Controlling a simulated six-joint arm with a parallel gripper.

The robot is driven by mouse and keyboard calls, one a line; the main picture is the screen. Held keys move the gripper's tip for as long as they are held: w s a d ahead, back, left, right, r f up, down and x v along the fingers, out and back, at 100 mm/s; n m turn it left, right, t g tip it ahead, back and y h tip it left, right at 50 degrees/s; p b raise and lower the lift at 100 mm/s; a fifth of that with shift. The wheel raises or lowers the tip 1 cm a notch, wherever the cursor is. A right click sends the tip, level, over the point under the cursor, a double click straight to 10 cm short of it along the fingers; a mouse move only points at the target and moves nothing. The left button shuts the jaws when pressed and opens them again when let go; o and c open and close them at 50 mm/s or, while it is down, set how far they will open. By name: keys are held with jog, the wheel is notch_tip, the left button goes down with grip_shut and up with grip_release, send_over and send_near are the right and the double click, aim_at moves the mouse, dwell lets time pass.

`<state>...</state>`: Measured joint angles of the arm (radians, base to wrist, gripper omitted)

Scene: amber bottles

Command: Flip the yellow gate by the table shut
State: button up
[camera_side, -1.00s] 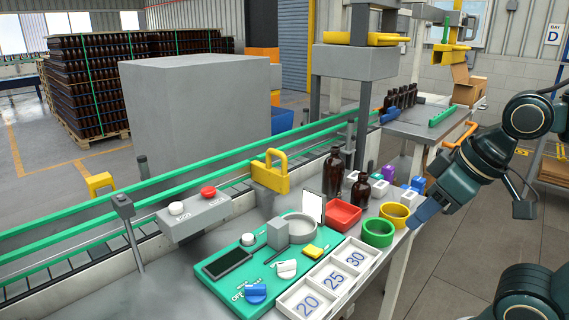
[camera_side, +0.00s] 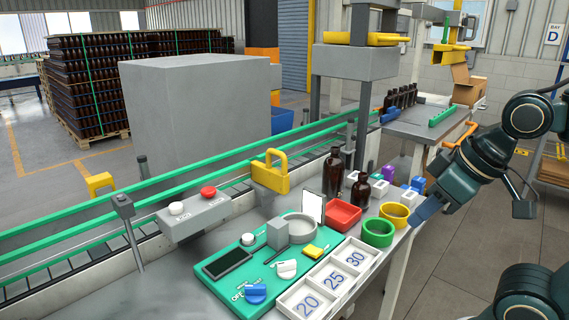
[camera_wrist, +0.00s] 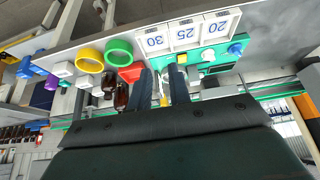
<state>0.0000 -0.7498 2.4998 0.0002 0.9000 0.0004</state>
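A yellow gate (camera_side: 270,174) with a loop-shaped handle stands upright at the conveyor's near rail, behind the work table (camera_side: 160,296). I cannot tell from its look how far it is swung. My gripper (camera_side: 424,212) is at the right, beyond the table's right edge, well apart from the gate and touching nothing that I can see. In the wrist view, the two fingers of my gripper (camera_wrist: 160,70) are spread with an empty gap between them. A small yellow patch shows between them farther off; I cannot tell whether it is the gate.
Amber bottles (camera_side: 334,172), a red bin (camera_side: 343,215), green ring (camera_side: 378,233) and yellow ring (camera_side: 395,213) stand between my gripper and the gate. A green board (camera_side: 222,290) and numbered tray (camera_side: 334,279) lie in front. A button box (camera_side: 194,217) stands left of the gate.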

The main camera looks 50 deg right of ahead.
jog(key=shift+w, duration=0.1)
grip_shut()
jog(key=w+d+r+m+h, duration=0.1)
jog(key=w+r+m, duration=0.3)
jog(key=w+m, duration=0.3)
jog(key=w+d+r+m+h, duration=0.1)
jog(key=w+m, duration=0.7)
jog(key=w, duration=0.9)
notch_tip(320, 180, up, 3)
jog(key=shift+d+f+t+h, duration=0.15)
jog(key=shift+d+t+h, duration=0.15)
jog(key=shift+h, duration=0.4)
